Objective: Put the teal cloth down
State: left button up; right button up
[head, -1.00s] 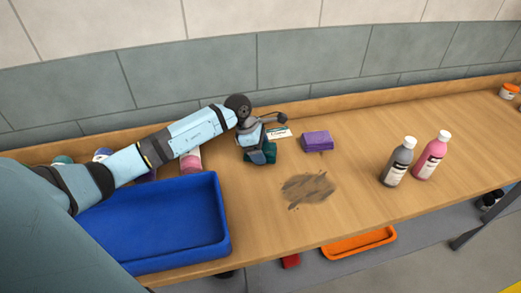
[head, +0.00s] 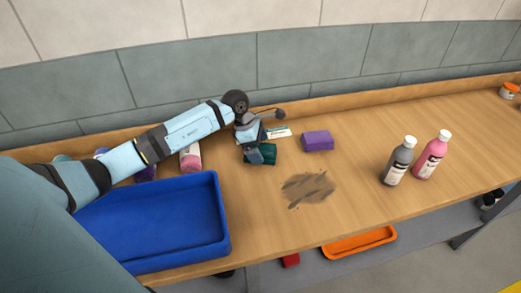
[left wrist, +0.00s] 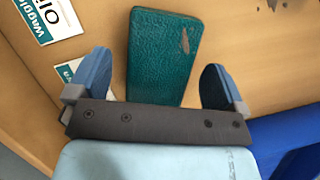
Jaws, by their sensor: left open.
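The teal cloth (head: 266,153) is a folded dark teal block lying on the wooden counter. In the left wrist view the cloth (left wrist: 163,55) has a small grey smudge near its upper right. My left gripper (head: 256,158) is at the cloth, partly covering it in the head view. In the left wrist view its two blue fingers (left wrist: 156,80) are spread wide on either side of the cloth, with gaps between, so it is open and not holding it. My right gripper is not in view.
A blue tray (head: 222,235) stands left of the cloth, and a pink bottle (head: 190,159) behind it. A purple block (head: 317,141) and a white card (head: 279,133) lie nearby. A dark smear (head: 308,187) marks the counter. Grey (head: 397,163) and pink bottles (head: 432,157) stand right.

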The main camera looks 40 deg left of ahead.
pick_arm(q)
jog(key=v, duration=1)
jog(key=shift+r+b, duration=0.2)
jog(key=shift+b, duration=0.1)
